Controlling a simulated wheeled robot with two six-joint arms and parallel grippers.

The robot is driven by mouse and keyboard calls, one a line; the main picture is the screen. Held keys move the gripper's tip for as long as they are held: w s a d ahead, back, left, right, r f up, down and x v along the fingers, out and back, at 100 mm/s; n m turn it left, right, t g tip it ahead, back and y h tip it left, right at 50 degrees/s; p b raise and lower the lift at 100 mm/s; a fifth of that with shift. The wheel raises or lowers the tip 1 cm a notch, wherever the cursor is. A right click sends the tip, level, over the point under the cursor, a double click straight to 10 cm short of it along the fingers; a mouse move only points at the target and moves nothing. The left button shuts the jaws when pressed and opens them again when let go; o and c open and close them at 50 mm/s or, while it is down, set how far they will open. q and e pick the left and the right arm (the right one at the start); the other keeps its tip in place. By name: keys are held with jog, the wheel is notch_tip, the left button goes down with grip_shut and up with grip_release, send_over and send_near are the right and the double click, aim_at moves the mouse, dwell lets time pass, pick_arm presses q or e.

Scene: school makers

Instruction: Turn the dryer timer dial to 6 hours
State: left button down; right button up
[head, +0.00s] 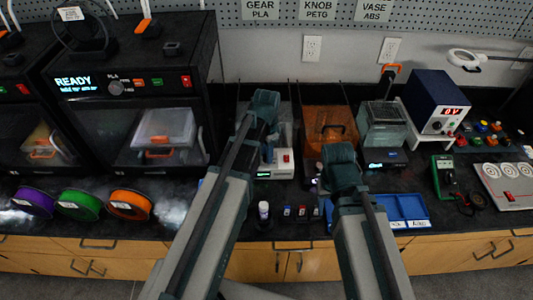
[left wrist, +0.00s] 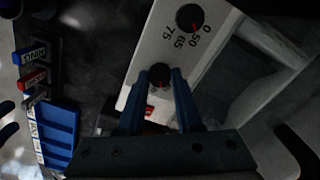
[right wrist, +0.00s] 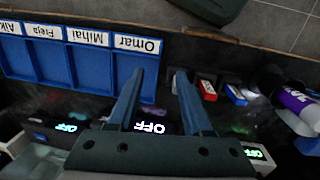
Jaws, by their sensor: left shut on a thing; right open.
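The dryer is a white box (head: 284,172) with a small red switch, behind my left arm in the head view. In the left wrist view its white panel (left wrist: 150,40) carries a black dial (left wrist: 190,17) marked 0, 50, 65 and 75. A second black dial (left wrist: 160,72) with a red mark lies between my left fingertips. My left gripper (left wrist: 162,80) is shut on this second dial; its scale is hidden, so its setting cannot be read. My right gripper (right wrist: 159,75) is open and empty above the bench, near the blue tray.
A blue tray (right wrist: 60,80) with name labels stands near my right gripper. A purple-labelled bottle (right wrist: 298,103) and small red and blue items (right wrist: 208,90) are close by. Black printers (head: 130,95) and filament spools (head: 130,204) stand left; a power supply (head: 436,103) stands right.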

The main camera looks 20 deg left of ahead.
pick_arm(q)
jog(key=shift+m, duration=1.9)
jog(key=c, duration=0.6)
grip_release()
jog(key=shift+o, duration=0.2)
jog(key=shift+r, duration=0.1)
pick_arm(e)
jog(key=shift+r, duration=0.15)
pick_arm(q)
notch_tip(320, 180, up, 14)
jog(key=p, duration=1.3)
jog(key=shift+f+p, duration=0.2)
jog(key=shift+p, duration=0.2)
pick_arm(e)
notch_tip(320, 180, up, 14)
jog(key=shift+f, duration=0.25)
